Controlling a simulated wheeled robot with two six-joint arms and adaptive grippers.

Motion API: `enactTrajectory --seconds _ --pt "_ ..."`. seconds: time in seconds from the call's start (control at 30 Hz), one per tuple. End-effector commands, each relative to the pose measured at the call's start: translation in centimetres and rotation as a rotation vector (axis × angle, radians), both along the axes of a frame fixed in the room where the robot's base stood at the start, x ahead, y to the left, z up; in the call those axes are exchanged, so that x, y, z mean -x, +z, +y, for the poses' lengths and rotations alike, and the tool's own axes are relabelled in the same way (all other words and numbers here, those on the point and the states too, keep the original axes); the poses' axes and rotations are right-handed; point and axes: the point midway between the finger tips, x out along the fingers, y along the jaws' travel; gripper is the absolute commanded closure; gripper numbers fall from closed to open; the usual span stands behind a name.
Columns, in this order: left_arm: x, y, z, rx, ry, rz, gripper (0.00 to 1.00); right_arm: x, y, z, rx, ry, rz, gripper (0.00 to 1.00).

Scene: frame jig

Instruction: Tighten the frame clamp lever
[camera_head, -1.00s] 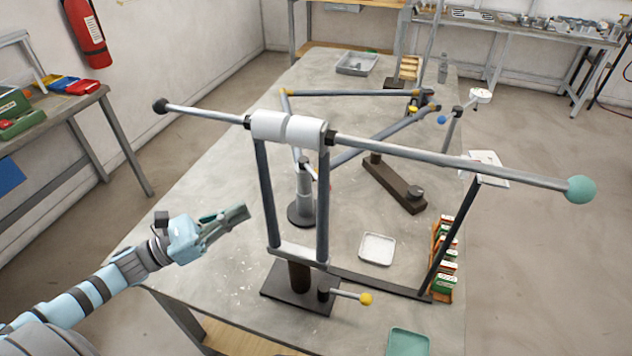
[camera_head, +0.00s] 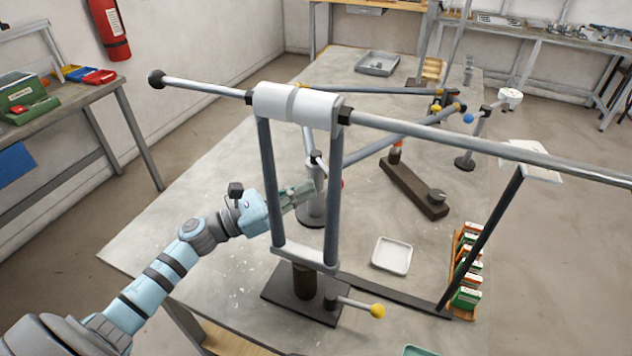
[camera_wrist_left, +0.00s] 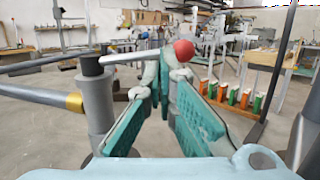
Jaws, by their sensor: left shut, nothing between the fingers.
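A grey clamp post (camera_head: 312,205) stands on the table behind the two uprights of the near stand. A thin lever with a red ball end (camera_wrist_left: 184,50) runs from its black-capped top, to the right across the left wrist view; in the head view the red ball (camera_head: 342,183) is mostly hidden by an upright. My left gripper (camera_head: 306,190) is shut and empty, close beside the post and lever. In the left wrist view its fingertips (camera_wrist_left: 165,82) are just below the lever rod; contact cannot be told. My right gripper is not in view.
The near stand's uprights (camera_head: 333,200) and long bar (camera_head: 430,135) stand in front of the post. A yellow-knobbed lever (camera_head: 377,311) sticks out at its base. Frame tubes (camera_head: 400,135) lie behind. A white tray (camera_head: 392,255) and a box rack (camera_head: 467,270) are to the right.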

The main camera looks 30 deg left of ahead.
Motion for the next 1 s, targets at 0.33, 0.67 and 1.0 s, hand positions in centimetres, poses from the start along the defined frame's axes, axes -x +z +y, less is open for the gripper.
enactTrajectory --seconds 0.33,0.67,1.0 --pt "-2.3 0.7 -2.0 -0.001 0.0 0.002 1.0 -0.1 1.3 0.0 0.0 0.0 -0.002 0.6" --pt "-2.3 0.6 -2.0 -0.001 -0.001 0.001 1.0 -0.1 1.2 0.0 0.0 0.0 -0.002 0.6" --pt "-2.5 0.6 -2.5 -0.002 0.0 0.001 1.0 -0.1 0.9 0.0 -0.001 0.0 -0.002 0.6"
